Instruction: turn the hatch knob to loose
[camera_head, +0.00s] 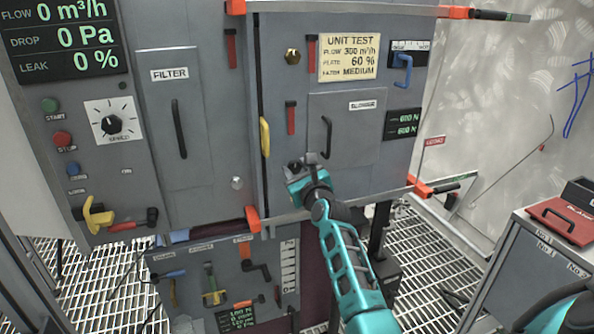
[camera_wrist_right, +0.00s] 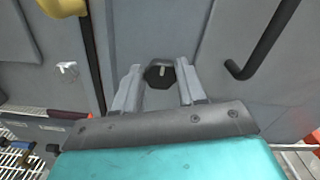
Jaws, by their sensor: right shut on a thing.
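The hatch knob (camera_wrist_right: 158,74) is a small black faceted knob with a light mark on its face. It sits on the grey cabinet front, beside the lower left of a small hatch panel (camera_head: 358,150) with a black bar handle (camera_head: 327,138). My right gripper (camera_head: 298,168) reaches it from below. In the right wrist view, the gripper's two grey fingers (camera_wrist_right: 158,84) stand on either side of the knob and are shut on it. In the head view the gripper mostly covers the knob. My left gripper is in neither view.
A yellow handle (camera_head: 265,137) stands left of the gripper. An orange-ended rail (camera_head: 340,207) runs below it and another rail (camera_head: 350,8) above. A lower panel (camera_head: 225,285) with levers sits beneath. A grey cabinet (camera_head: 535,262) with a red case stands at right.

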